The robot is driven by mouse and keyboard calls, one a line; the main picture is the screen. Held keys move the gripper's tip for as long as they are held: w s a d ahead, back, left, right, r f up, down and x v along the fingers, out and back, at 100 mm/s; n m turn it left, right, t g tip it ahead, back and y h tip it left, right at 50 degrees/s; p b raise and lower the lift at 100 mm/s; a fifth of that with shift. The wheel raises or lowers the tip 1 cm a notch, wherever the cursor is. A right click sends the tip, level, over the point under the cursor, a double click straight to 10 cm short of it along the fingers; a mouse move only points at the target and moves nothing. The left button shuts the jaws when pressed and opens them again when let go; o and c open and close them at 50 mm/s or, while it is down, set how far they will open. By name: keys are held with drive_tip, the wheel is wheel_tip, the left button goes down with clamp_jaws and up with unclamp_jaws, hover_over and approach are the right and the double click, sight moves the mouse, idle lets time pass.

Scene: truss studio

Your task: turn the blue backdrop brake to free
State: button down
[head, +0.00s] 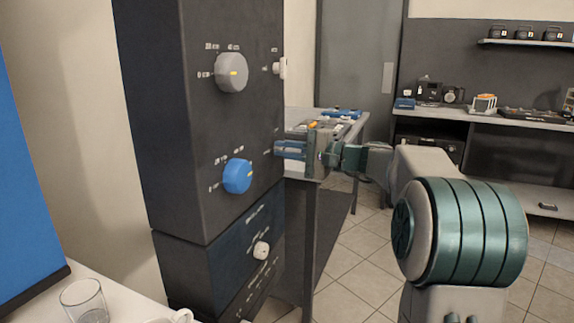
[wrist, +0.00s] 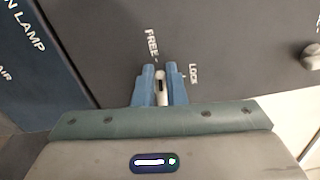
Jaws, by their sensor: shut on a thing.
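In the wrist view, a small white knob (wrist: 161,76) with a dark slot sits on the dark panel, between FREE (wrist: 152,44) and LOCK (wrist: 193,73) marks. My gripper (wrist: 160,76) is shut on it, one blue finger on each side. The knob lies roughly along the fingers, its far end nearer the FREE mark than LOCK; its exact setting is hard to tell. In the head view, my gripper (head: 278,149) reaches the right edge of the dark cabinet (head: 165,120) and hides the knob. No brake name is readable.
A grey dial (head: 232,72) and a blue dial (head: 237,176) sit on the cabinet's front, left of my gripper. A blue backdrop (head: 25,180) stands at left. Tiled floor (head: 345,255) is open behind my arm.

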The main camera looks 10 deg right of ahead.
drive_tip(key=shift+d+f+n+b, duration=0.1)
drive_tip(key=shift+f+n+b, duration=0.4)
drive_tip(key=shift+b, duration=0.3)
drive_tip(key=shift+w+r+n, duration=0.1)
drive_tip(key=shift+r+n, duration=0.1)
drive_tip(key=shift+n, duration=0.1)
drive_tip(key=c, duration=1.5)
unclamp_jaws()
drive_tip(key=shift+d, duration=0.1)
drive_tip(key=shift+r, duration=0.1)
drive_tip(key=p+v, duration=0.1)
drive_tip(key=v, duration=1.2)
drive_tip(key=shift+s+d, duration=0.25)
drive_tip(key=shift+s, duration=0.05)
